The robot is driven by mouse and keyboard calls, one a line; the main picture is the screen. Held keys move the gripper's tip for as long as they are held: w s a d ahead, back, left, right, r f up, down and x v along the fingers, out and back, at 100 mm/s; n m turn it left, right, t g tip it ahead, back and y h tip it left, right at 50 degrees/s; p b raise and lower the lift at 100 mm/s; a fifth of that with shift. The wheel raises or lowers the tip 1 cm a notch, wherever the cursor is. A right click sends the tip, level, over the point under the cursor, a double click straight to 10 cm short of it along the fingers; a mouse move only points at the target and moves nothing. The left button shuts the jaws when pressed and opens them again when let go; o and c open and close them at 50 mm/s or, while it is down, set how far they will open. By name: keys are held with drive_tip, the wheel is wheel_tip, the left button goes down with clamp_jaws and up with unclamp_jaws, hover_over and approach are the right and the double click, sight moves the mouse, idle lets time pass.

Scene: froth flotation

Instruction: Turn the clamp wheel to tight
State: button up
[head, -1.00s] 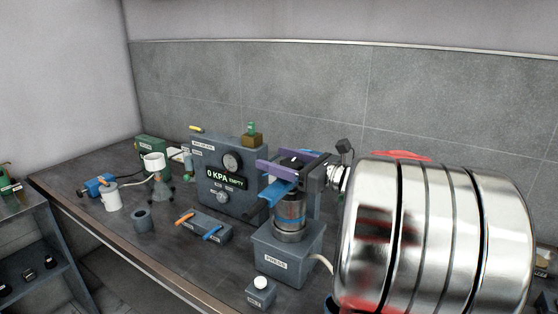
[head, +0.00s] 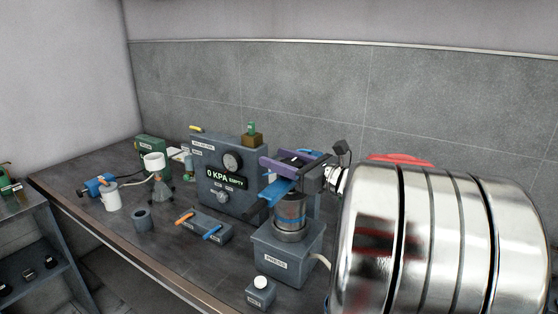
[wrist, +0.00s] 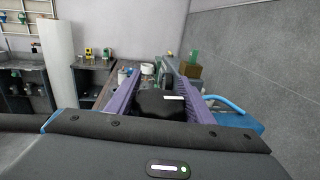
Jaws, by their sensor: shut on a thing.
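The clamp wheel is a dark knob with a white mark (wrist: 160,103), between my gripper's two purple fingers in the wrist view. My gripper (wrist: 163,98) is shut on it. In the head view my gripper (head: 290,166) is above a metal cylinder with a blue and orange band (head: 291,212). The cylinder stands on a grey labelled box (head: 288,250). In the head view the fingers and blue parts mostly hide the wheel. I cannot read its tight mark.
A grey panel with a gauge (head: 232,162) reads 0 KPA EMPTY, close to the left of my gripper. A box with orange and blue levers (head: 205,228) and a small box with a white button (head: 260,290) lie in front. The tiled wall is behind.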

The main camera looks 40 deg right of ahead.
drive_tip(key=shift+d+m+h, duration=0.1)
drive_tip(key=shift+m+h, duration=0.2)
drive_tip(key=shift+h, duration=0.1)
drive_tip(key=o, duration=1)
drive_tip(key=shift+o, duration=0.2)
drive_tip(key=s+d, duration=0.2)
drive_tip(key=s, duration=1.1)
drive_tip(key=shift+s, duration=0.35)
